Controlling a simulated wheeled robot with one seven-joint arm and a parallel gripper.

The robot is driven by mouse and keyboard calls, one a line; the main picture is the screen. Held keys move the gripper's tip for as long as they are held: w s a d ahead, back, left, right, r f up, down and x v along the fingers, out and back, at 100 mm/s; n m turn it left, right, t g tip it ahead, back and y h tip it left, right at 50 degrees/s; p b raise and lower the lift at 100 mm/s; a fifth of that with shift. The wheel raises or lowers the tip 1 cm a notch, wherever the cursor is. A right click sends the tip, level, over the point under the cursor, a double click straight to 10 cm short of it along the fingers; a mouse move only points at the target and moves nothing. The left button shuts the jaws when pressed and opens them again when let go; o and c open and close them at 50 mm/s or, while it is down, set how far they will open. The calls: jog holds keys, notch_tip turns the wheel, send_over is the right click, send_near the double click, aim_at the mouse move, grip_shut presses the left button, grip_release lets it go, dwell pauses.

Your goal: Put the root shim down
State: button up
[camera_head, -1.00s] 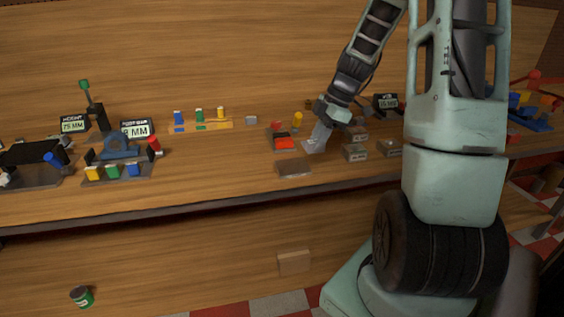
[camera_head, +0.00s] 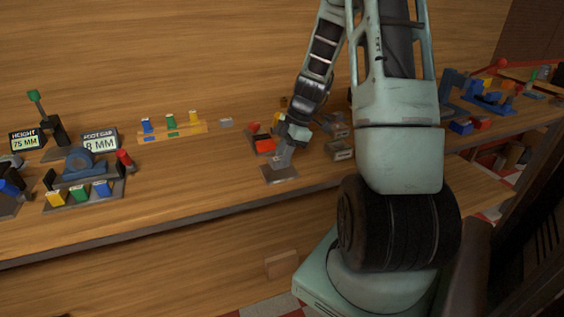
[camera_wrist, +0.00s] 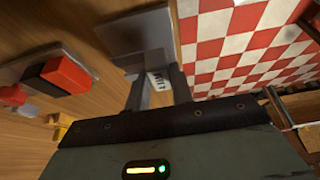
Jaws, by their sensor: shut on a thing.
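My gripper (camera_head: 283,160) points down at the front part of the bench, just over a flat grey plate (camera_head: 275,175). In the wrist view its two fingers (camera_wrist: 159,88) are shut on a small grey piece with a pale, marked face, which I take to be the root shim (camera_wrist: 158,79). The grey plate (camera_wrist: 140,32) shows just beyond the fingertips. In the head view the shim is too small and too hidden by the fingers to make out. I cannot tell whether it touches the plate.
A red and black block (camera_head: 264,146) stands just behind and left of my gripper. Grey blocks (camera_head: 341,149) stand to the right. A blue fixture (camera_head: 86,164) is further left. The bench's front edge (camera_head: 170,223) is close to the plate, and bare wood lies to the plate's left.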

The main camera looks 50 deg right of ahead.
jog(key=shift+f, duration=1.25)
jog(key=shift+f, duration=0.15)
jog(key=o, duration=1)
